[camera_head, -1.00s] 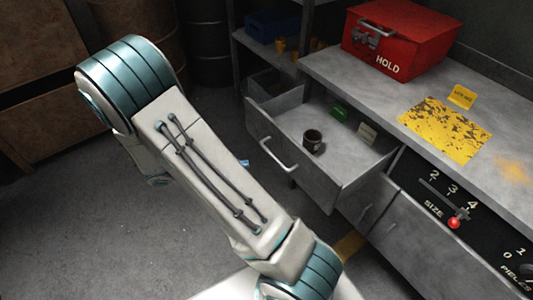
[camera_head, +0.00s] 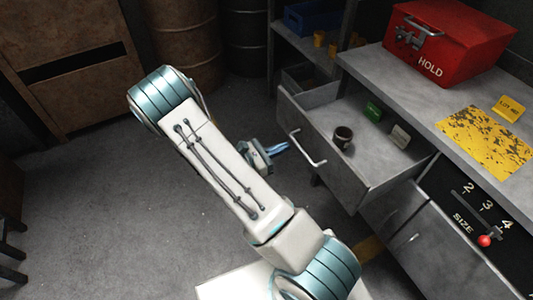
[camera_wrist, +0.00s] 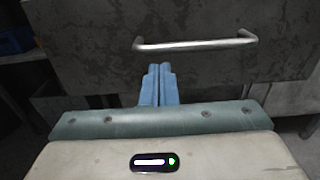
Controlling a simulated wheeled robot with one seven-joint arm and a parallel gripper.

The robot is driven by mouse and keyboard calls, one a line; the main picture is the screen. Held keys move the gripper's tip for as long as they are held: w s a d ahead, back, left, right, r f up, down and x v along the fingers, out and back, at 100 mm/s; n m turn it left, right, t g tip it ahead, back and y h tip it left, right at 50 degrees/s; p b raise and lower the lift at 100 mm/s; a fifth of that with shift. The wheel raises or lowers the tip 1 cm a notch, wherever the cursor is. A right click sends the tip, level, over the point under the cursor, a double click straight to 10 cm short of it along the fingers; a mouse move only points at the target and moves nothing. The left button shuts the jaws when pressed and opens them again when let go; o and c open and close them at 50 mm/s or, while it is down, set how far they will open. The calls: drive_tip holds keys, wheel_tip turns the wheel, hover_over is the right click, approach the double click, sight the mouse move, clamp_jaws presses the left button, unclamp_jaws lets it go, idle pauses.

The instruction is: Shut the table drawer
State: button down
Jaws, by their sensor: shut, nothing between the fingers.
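The table drawer (camera_head: 327,183) is pulled well out from the grey metal table, with its front and bar handle (camera_head: 308,147) facing left. Inside it are a dark cup (camera_head: 342,138), a green block (camera_head: 372,110) and a pale block (camera_head: 399,136). My gripper (camera_head: 284,148) is just left of the drawer front, at about the handle's height in the picture. In the wrist view its blue fingers (camera_wrist: 159,84) are together and empty, pointing at the drawer front (camera_wrist: 215,75), below the handle (camera_wrist: 196,44). Whether the fingertips touch the front, I cannot tell.
A red HOLD box (camera_head: 449,40), a yellow worn plate (camera_head: 487,141) and a yellow tag (camera_head: 510,107) are on the tabletop. A size slider with a red knob (camera_head: 485,241) is at lower right. Shelving with a blue bin (camera_head: 312,17) stands behind. The floor to the left is clear.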

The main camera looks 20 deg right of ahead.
sight(304, 139)
drive_tip(key=d, duration=0.5)
drive_tip(key=shift+w+d, duration=0.1)
drive_tip(key=shift+w, duration=0.1)
drive_tip(key=shift+d, duration=0.1)
